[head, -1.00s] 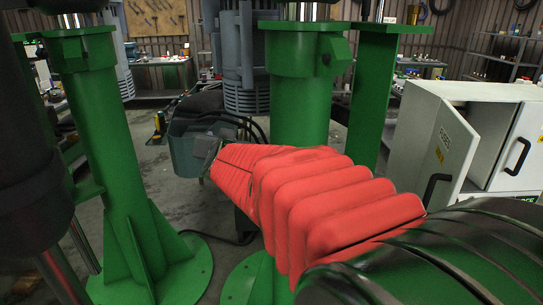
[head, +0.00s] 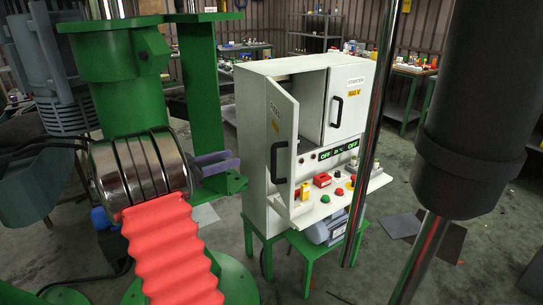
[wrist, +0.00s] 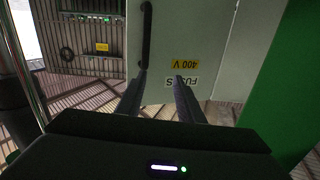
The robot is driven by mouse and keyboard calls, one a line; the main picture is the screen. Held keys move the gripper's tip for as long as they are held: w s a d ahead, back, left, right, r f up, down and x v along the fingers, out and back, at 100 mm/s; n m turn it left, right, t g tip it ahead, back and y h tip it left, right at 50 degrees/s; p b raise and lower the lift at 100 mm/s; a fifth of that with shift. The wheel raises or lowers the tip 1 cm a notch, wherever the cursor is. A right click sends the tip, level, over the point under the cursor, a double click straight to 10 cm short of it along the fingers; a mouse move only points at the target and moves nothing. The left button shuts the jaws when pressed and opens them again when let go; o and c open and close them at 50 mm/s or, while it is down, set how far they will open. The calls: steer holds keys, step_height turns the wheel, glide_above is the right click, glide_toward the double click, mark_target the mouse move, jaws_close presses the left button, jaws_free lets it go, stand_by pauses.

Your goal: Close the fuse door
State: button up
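The fuse door (head: 283,130) is a pale grey cabinet door that stands swung open at the left of the cabinet in the head view. Its black handle (head: 279,163) faces left. In the wrist view the door (wrist: 205,40) fills the middle, with an upside-down FUSES label and a yellow 400 V label; its handle (wrist: 147,35) is near the left finger. My gripper (wrist: 161,75) is open and empty, its two fingers apart and pointing at the door. In the head view its fingers (head: 216,164) are left of the door, apparently apart from it.
The cabinet (head: 262,205) has a closed starter door (head: 350,100) on its right and a sloped control shelf (head: 345,190) with coloured buttons below. A green column (head: 122,85) stands at left. Shiny and dark vertical cylinders (head: 470,110) stand at right.

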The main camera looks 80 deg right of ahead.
steer(key=shift+s+a+f+m+g+y, duration=0.15)
steer(key=shift+s+f+m+g+y, duration=0.1)
steer(key=shift+s+g+y, duration=0.25)
steer(key=shift+s+a+f+m+g+y, duration=0.2)
steer(key=shift+s+f+g, duration=0.1)
steer(key=shift+s, duration=0.35)
steer(key=shift+s+d, duration=0.1)
steer(key=shift+d, duration=0.05)
steer(key=x, duration=1.3)
steer(key=shift+s+d, duration=0.2)
steer(key=shift+c, duration=0.3)
jaws_close()
